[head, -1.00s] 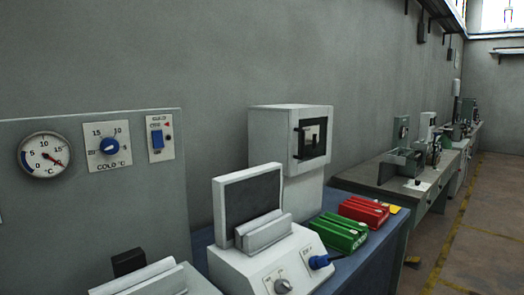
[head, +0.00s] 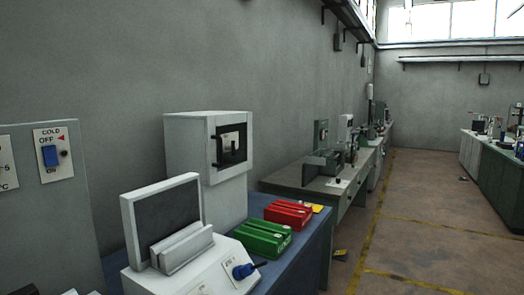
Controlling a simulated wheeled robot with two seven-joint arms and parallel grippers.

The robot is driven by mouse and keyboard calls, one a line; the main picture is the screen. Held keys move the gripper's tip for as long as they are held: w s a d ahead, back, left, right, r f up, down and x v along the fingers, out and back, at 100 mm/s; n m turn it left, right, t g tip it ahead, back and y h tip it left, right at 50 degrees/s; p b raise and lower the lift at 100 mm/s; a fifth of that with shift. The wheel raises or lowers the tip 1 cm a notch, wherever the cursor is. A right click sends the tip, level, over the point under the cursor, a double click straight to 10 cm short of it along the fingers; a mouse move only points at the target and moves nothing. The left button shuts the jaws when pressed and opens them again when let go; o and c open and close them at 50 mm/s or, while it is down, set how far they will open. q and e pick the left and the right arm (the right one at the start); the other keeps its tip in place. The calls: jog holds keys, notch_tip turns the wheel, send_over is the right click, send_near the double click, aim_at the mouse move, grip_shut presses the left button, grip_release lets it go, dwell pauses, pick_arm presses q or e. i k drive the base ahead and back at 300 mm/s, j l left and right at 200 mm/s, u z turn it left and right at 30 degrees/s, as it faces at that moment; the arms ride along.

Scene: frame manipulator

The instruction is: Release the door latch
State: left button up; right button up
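A pale grey cabinet (head: 195,134) stands at the back of a blue-topped bench. Its small door (head: 231,150) has a dark window and a dark upright handle (head: 217,151) on the left side; the door looks shut. I cannot make out a separate latch at this size. Neither of my grippers shows in the head view.
A white device with an upright panel (head: 164,218) and a blue knob (head: 243,271) stands in front of the cabinet. A green block (head: 264,239) and a red block (head: 288,213) lie on the bench (head: 312,236). The floor (head: 425,210) to the right is open.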

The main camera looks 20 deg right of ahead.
aim_at(233, 148)
jog(key=z, duration=0.5)
jog(key=i+l+u, duration=0.1)
jog(key=i+l, duration=0.15)
jog(key=l, duration=0.15)
jog(key=i+l+u, duration=0.1)
jog(key=i+l, duration=0.15)
jog(key=l, duration=0.2)
jog(key=i+l+u, duration=0.1)
jog(key=i+l, duration=0.15)
jog(key=l, duration=0.2)
jog(key=i+l, duration=0.25)
jog(key=l, duration=0.25)
jog(key=i+l+u, duration=0.15)
jog(key=l, duration=0.3)
jog(key=i+l+u, duration=0.1)
jog(key=i+l, duration=0.15)
jog(key=l, duration=0.25)
jog(key=i+l+u, duration=0.1)
jog(key=l, duration=0.45)
jog(key=i+l+u, duration=0.1)
jog(key=i+l, duration=0.15)
jog(key=l, duration=0.25)
